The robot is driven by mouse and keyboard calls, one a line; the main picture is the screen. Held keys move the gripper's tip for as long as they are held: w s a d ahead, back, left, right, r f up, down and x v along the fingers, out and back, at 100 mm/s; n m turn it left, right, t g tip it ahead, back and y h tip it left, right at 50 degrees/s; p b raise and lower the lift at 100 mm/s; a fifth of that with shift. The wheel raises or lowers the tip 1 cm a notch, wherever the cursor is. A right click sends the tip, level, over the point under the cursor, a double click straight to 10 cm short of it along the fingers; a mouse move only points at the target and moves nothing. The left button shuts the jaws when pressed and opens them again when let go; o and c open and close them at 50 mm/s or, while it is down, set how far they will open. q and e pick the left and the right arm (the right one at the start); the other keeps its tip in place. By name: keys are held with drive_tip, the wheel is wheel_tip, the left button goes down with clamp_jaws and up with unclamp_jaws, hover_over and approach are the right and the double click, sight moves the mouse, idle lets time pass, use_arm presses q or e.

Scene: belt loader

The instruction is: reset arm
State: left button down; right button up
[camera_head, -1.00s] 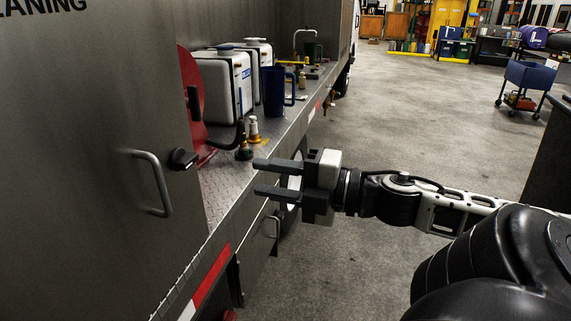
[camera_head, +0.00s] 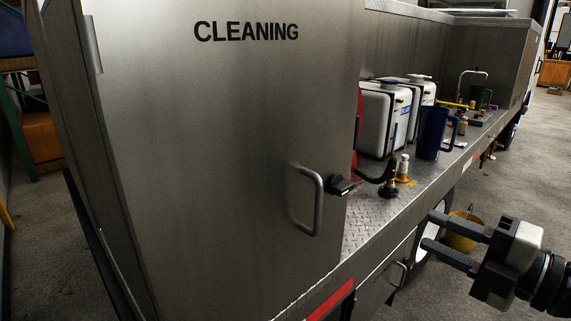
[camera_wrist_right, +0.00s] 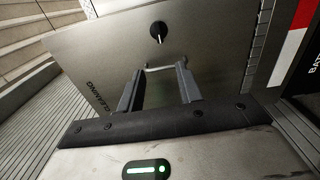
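My right gripper (camera_head: 432,231) is at the lower right of the head view, beside the loader's deck edge. Its two fingers are apart with nothing between them, and they point left toward the cabinet. In the right wrist view the open fingers (camera_wrist_right: 159,88) show with the cabinet door (camera_wrist_right: 215,45) beyond them. The door handle (camera_wrist_right: 160,67) appears between the fingertips there, but the head view shows the gripper apart from the handle (camera_head: 318,200). The cabinet door (camera_head: 230,150) marked CLEANING looks shut, with a black latch knob (camera_head: 341,186). My left gripper is not in view.
On the metal deck (camera_head: 372,232) stand white jugs (camera_head: 384,118), a blue pitcher (camera_head: 431,132) and small spray nozzles (camera_head: 402,168). A yellow bucket (camera_head: 461,233) is on the floor behind my right gripper. Open floor lies at the right.

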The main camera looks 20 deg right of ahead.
wheel_tip(320, 180, down, 22)
drive_tip(key=d+m+g+h, duration=0.15)
drive_tip(key=m+h, duration=0.65)
drive_tip(key=m, duration=0.8)
drive_tip(key=s+a+f+m+g+y, duration=0.1)
drive_tip(key=a+f+m+g, duration=0.1)
drive_tip(key=a+f, duration=0.5)
drive_tip(key=s+a+f+m+g+y, duration=0.2)
drive_tip(key=a+f, duration=0.5)
drive_tip(key=a, duration=0.7)
drive_tip(key=shift+f+g+y, duration=0.3)
drive_tip(key=shift+f+g, duration=0.05)
drive_tip(key=shift+g, duration=0.2)
drive_tip(key=shift+s, duration=0.1)
